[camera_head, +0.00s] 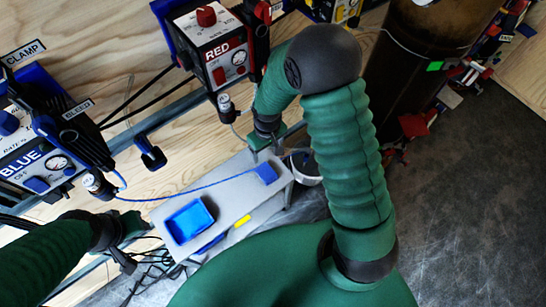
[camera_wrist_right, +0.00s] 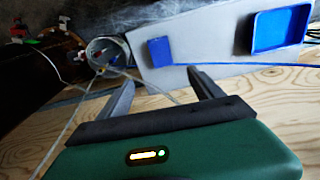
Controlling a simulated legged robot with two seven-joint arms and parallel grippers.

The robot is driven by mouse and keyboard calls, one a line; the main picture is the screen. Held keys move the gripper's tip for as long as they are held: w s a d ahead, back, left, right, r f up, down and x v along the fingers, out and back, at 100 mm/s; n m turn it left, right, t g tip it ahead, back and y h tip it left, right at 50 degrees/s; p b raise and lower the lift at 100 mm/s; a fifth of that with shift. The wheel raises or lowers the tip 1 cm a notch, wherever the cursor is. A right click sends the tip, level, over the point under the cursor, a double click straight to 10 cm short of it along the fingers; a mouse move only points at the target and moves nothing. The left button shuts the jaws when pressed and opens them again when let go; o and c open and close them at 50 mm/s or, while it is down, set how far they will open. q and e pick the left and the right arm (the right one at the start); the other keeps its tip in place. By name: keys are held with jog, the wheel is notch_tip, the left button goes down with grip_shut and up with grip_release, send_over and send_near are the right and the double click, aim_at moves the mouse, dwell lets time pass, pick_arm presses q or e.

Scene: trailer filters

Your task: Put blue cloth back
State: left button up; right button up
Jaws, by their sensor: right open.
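A small blue square (camera_head: 265,173), which looks like the blue cloth, lies on the grey bench (camera_head: 237,200) near its far right end. It also shows in the right wrist view (camera_wrist_right: 160,50), lying flat just beyond my fingertips. My right gripper (camera_head: 266,154) is open and empty, above the bench's wall-side edge and close to the cloth. In the right wrist view its two fingers (camera_wrist_right: 162,76) are spread, with the cloth ahead between them and not touching. A blue tray (camera_head: 189,219) sits on the bench's near end. My left gripper (camera_head: 130,226) is at the left, its jaws unclear.
A thin blue cable (camera_head: 165,198) runs from the BLUE box (camera_head: 45,160) over the bench towards the cloth. A white bucket (camera_head: 305,168) with small items stands past the bench end. The RED box (camera_head: 215,52) hangs on the wooden wall. A brown cylinder (camera_head: 410,70) stands right.

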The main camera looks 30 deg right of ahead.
jog(key=s+a+r+m+t, duration=0.1)
jog(key=s+r, duration=0.8)
jog(key=r, duration=0.3)
jog(key=shift+s+a+t, duration=0.3)
jog(key=shift+a+t, duration=0.1)
jog(key=w+p+v, duration=0.2)
jog(key=p+v, duration=1)
jog(key=shift+w+r+p, duration=0.3)
jog(key=shift+r+p, duration=0.1)
jog(key=shift+r, duration=0.25)
